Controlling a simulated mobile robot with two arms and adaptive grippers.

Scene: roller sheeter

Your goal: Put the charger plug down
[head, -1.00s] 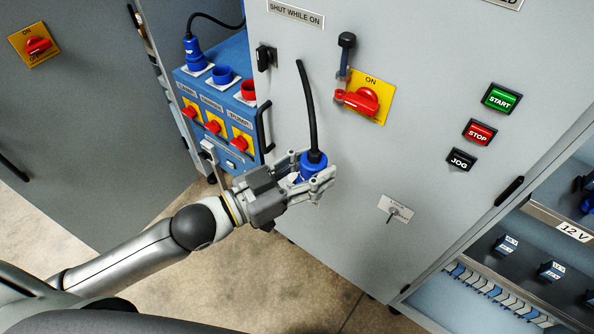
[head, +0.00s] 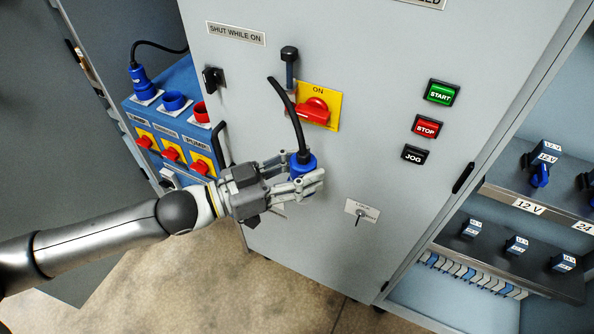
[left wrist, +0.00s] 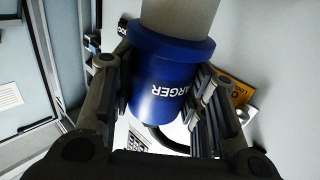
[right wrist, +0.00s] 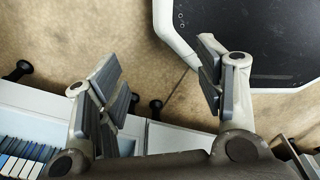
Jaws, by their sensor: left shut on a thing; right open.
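The charger plug (head: 301,166) is blue with a black cable rising from its top. My left gripper (head: 305,182) is shut on it in front of the grey cabinet door. In the left wrist view the plug (left wrist: 165,85) sits between both fingers, with part of the word CHARGER readable. My right gripper (right wrist: 165,85) is open and empty in its wrist view, above the floor; it is not in the head view.
The blue socket box (head: 165,118) at left has one plug in it, an open blue socket (head: 173,101) and a red socket (head: 201,112). The grey cabinet (head: 370,70) carries a red switch and buttons. Shelves (head: 500,205) at right hold blue plugs.

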